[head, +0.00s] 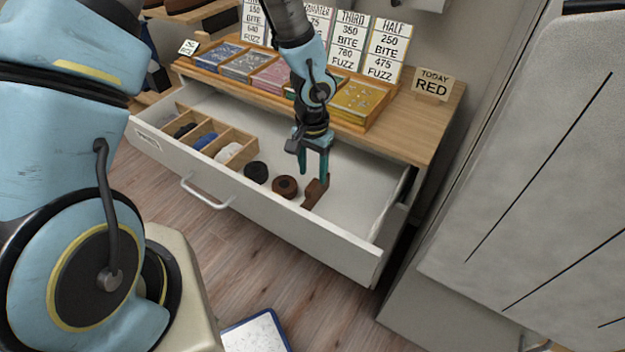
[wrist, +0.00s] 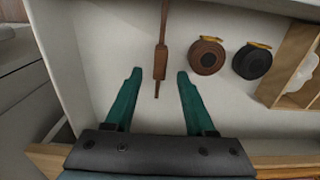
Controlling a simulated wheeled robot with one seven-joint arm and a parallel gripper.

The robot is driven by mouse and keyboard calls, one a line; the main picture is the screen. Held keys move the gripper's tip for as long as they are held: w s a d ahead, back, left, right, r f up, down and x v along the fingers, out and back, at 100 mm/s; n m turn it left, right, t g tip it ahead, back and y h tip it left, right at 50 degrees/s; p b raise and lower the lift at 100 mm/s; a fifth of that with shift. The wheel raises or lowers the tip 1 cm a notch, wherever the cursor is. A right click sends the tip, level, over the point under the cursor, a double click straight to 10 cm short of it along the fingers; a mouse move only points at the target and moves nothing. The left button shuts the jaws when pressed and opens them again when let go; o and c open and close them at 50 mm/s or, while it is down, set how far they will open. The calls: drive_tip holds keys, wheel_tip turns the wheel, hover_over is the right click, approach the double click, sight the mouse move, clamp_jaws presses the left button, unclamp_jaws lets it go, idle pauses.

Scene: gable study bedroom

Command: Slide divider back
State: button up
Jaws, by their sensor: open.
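The divider (head: 314,194) is a narrow brown piece with a raised block, standing in the open drawer (head: 325,240) toward its right part. In the wrist view the divider (wrist: 161,62) runs away from me as a thin strip. My gripper (head: 314,173) reaches down into the drawer over the divider. In the wrist view my gripper (wrist: 159,74) is open, with one teal finger on each side of the divider's near end. There is a gap on both sides, and I see no contact. How far the fingertips are above the drawer floor is hard to tell.
A brown roll (head: 285,187) and a black roll (head: 256,173) lie left of the divider in the head view. A wooden compartment tray (head: 238,157) is further left. The drawer floor right of the divider is clear. Card boxes (head: 357,103) and signs stand on the top.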

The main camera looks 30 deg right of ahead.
sight(313, 184)
drive_tip(key=shift+f, duration=2.35)
clamp_jaws()
